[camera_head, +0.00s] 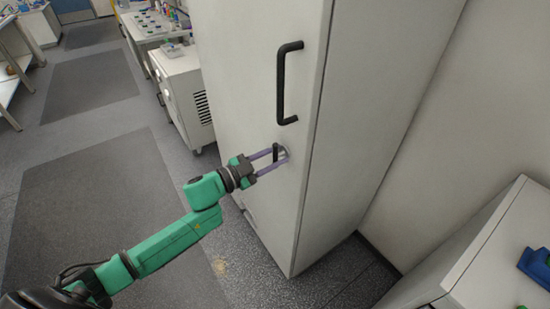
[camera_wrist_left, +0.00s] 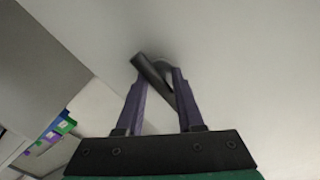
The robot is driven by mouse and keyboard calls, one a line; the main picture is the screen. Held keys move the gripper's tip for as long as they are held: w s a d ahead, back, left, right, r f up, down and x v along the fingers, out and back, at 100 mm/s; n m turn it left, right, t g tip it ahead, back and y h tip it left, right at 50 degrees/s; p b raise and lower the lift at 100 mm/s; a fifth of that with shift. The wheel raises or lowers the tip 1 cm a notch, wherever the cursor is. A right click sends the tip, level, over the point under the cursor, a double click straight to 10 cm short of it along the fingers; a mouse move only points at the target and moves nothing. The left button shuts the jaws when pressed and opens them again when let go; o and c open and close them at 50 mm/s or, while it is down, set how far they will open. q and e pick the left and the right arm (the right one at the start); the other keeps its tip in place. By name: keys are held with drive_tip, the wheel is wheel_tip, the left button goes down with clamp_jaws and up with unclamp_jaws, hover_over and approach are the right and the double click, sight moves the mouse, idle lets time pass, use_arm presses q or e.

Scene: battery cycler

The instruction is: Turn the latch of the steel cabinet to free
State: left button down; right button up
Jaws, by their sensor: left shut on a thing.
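The steel cabinet (camera_head: 250,70) is a tall pale cabinet, and its door front faces my left arm. Its latch (camera_head: 276,152) is a small black lever on the door, below a black bar handle (camera_head: 283,82). In the left wrist view the latch (camera_wrist_left: 153,77) lies slantwise between the fingers. My left gripper (camera_head: 279,156) has its purple fingers on either side of the latch and is shut on it. The gripper also shows in the left wrist view (camera_wrist_left: 162,82). The latch's mount is partly hidden behind the fingers. My right gripper is not in view.
A white wheeled cabinet (camera_head: 183,95) stands left of the steel cabinet, near a lab bench (camera_head: 150,27). A white unit (camera_head: 490,255) is at the lower right. Dark mats (camera_head: 95,215) lie on the open floor to the left.

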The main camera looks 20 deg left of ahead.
use_arm(q)
drive_tip(key=shift+m, duration=0.4)
drive_tip(key=c, duration=0.6)
unclamp_jaws()
drive_tip(key=shift+o, duration=0.2)
drive_tip(key=b+v, duration=0.1)
drive_tip(key=v, duration=1.3)
drive_tip(key=shift+s+b, duration=0.25)
drive_tip(key=shift+b, duration=0.15)
drive_tip(key=shift+a, duration=0.15)
